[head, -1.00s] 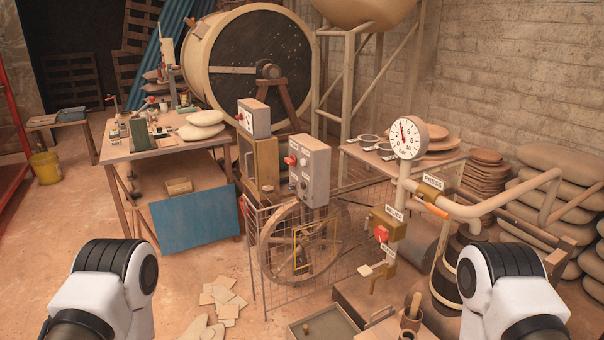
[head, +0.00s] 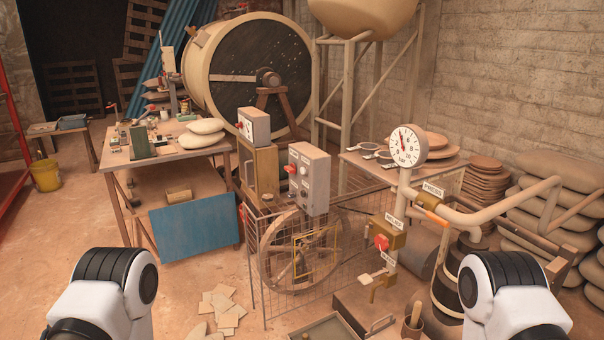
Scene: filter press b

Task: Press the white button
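A grey control box (head: 312,180) stands in the middle of the head view, behind a wire-mesh guard. My arms show at the lower left and lower right corners, well in front of the box. Neither gripper is in the picture.
The mesh guard (head: 285,295) encloses a large spoked wheel (head: 272,250). To the right stand a pressure gauge (head: 407,145), pipes and a red valve handle (head: 381,243). A workbench (head: 135,155) is at the left. Loose tiles (head: 222,308) lie on the floor in front.

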